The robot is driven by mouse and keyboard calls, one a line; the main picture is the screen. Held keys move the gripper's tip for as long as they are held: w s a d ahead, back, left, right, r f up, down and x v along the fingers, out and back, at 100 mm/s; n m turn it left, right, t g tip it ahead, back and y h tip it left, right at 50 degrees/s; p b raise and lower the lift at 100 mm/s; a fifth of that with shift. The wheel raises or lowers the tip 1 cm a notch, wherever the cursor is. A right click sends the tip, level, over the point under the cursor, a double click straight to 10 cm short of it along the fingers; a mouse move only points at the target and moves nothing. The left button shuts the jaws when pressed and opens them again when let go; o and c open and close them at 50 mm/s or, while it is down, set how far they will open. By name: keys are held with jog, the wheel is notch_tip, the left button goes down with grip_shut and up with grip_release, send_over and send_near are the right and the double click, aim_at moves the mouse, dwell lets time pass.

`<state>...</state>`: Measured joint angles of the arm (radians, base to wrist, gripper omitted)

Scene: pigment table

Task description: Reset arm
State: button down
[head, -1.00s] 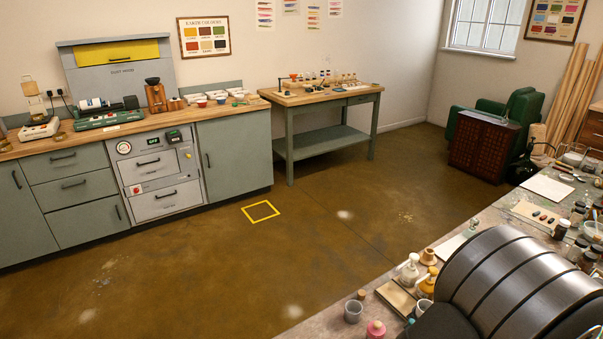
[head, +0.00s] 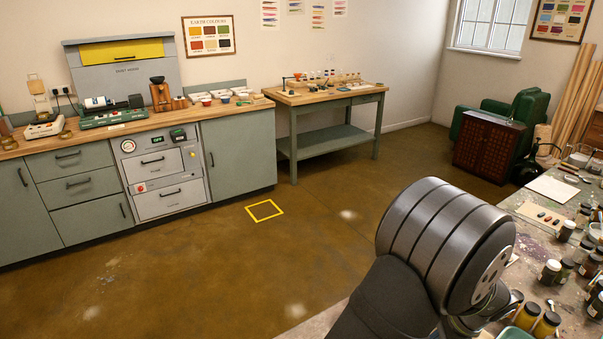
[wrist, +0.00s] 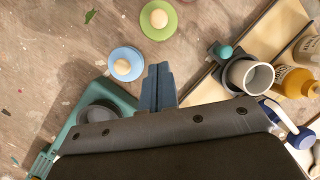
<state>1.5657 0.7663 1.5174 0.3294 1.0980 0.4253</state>
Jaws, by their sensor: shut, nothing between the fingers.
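My gripper (wrist: 158,88) shows in the wrist view with its two blue-grey fingers shut together and nothing between them. It points down over a paint-spotted work surface (wrist: 45,45). In the head view my dark arm covers the lower right, and the gripper itself is out of sight there. Around the fingers in the wrist view are a blue disc with a pale knob (wrist: 126,63), a green disc with a pale knob (wrist: 158,18), and a teal device (wrist: 95,115) partly hidden by my gripper body.
A grey cup (wrist: 248,76) and an amber bottle (wrist: 293,82) stand close on the right in the wrist view. Jars and bottles crowd the right-hand table (head: 530,240). The floor (head: 150,265) is open around a yellow square (head: 264,211).

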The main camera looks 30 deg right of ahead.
jog(key=w+n+g+h, duration=0.2)
jog(key=w+n+g, duration=0.6)
jog(key=n, duration=1.3)
jog(key=w+r, duration=0.1)
jog(key=w, duration=0.3)
jog(key=shift+w+a+g+h, duration=0.3)
jog(key=shift+h, duration=0.1)
jog(key=c, duration=1.3)
grip_release()
jog(key=shift+c, duration=0.2)
jog(key=w+d+r+n+t+h, duration=0.1)
jog(key=w+d+r+n, duration=0.2)
jog(key=r+n, duration=0.65)
jog(key=shift+m, duration=0.55)
jog(key=x, duration=1)
jog(key=s+d+x, duration=0.1)
jog(key=x, duration=0.5)
jog(key=shift+r, duration=0.3)
